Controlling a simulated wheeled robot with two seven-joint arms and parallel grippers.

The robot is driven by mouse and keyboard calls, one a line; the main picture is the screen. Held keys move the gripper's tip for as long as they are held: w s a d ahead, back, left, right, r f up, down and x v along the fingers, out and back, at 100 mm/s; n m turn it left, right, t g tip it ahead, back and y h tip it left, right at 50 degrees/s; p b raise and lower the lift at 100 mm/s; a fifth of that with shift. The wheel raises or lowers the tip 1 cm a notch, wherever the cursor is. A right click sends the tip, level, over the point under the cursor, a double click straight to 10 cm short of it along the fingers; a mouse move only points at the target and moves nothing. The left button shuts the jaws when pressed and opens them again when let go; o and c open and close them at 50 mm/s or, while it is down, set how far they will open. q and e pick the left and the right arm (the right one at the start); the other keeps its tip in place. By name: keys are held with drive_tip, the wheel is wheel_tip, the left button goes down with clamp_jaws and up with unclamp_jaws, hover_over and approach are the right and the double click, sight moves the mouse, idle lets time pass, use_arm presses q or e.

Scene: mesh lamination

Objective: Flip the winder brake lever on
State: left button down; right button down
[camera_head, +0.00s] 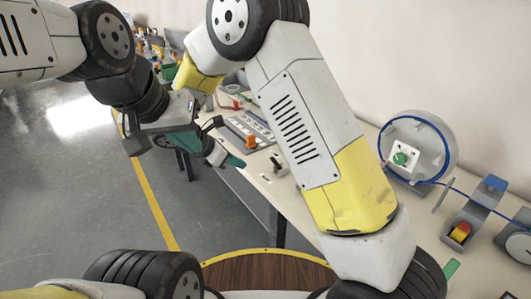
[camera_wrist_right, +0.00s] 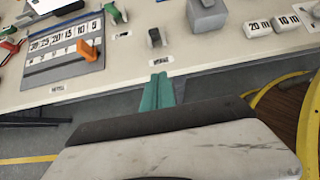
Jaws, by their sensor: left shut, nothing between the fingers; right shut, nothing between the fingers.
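A small dark upright lever (camera_wrist_right: 156,37) stands on the bench, with a white label in front of it whose print I cannot read. I take it for the winder brake lever; it also shows in the head view (camera_head: 276,161). My right gripper (camera_wrist_right: 157,91) is shut and empty, its teal fingertips just short of the bench's front edge, below the lever and apart from it. In the head view my right gripper (camera_head: 236,162) is left of the lever. My left gripper (camera_head: 182,140) is shut and empty, off the bench, partly overlapped with the right one.
A numbered panel with an orange lever (camera_wrist_right: 87,50) lies left of the dark lever. A green lever (camera_wrist_right: 115,13) and a grey block (camera_wrist_right: 207,15) stand behind. A blue-rimmed reel (camera_head: 418,145) stands farther right. My right arm hides the bench middle in the head view.

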sight(277, 164)
drive_tip(key=shift+d+f, duration=0.1)
drive_tip(key=w+d+f, duration=0.1)
drive_tip(key=d, duration=0.1)
drive_tip(key=w+d+f, duration=0.2)
drive_tip(key=d, duration=0.1)
drive_tip(key=w+d+f, duration=0.2)
drive_tip(key=shift+w+d+f, duration=0.25)
drive_tip(key=shift+d, duration=0.05)
drive_tip(key=shift+w+d+r, duration=0.3)
drive_tip(key=shift+d, duration=0.05)
